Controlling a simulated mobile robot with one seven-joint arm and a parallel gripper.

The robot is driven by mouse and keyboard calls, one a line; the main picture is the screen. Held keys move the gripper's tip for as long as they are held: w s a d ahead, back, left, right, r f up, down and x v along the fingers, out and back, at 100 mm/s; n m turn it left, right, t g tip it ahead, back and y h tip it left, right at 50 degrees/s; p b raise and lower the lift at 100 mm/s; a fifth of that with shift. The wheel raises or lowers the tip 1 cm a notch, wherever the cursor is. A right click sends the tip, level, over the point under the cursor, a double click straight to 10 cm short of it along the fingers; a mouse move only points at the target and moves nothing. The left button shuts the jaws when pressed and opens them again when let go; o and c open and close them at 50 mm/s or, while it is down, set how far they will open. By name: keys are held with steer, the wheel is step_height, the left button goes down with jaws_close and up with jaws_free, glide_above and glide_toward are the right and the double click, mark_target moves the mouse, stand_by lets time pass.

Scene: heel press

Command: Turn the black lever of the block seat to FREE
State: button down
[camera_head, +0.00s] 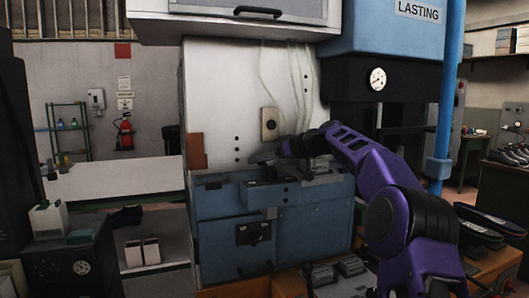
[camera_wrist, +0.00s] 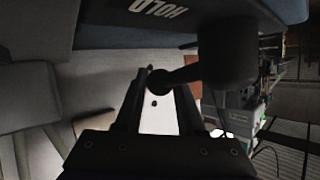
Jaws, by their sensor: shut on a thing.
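The black lever (camera_wrist: 180,76) shows in the wrist view as a short arm with a rounded end, running to a thick black hub (camera_wrist: 229,50). My gripper (camera_wrist: 160,82) is shut on the lever's rounded end, with one finger on each side. The block seat (camera_wrist: 88,25) is the blue-grey body along the top, with the white word HOLD upside down on it. FREE is not seen in either view. In the head view my gripper (camera_head: 265,160) is at the top of the blue machine base (camera_head: 225,203), and the lever is hard to tell from the dark gripper.
A white panel (camera_head: 215,95) rises behind the base. The blue LASTING housing (camera_head: 385,35) and a blue pipe (camera_head: 447,95) stand to the right, near my arm. A white table (camera_head: 115,178) lies left. Shoes (camera_head: 485,222) lie at the right.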

steer(key=shift+a+n, duration=0.15)
steer(key=shift+n, duration=0.15)
steer(key=c, duration=0.5)
jaws_free()
steer(key=v, duration=1.2)
steer(key=shift+w, duration=0.1)
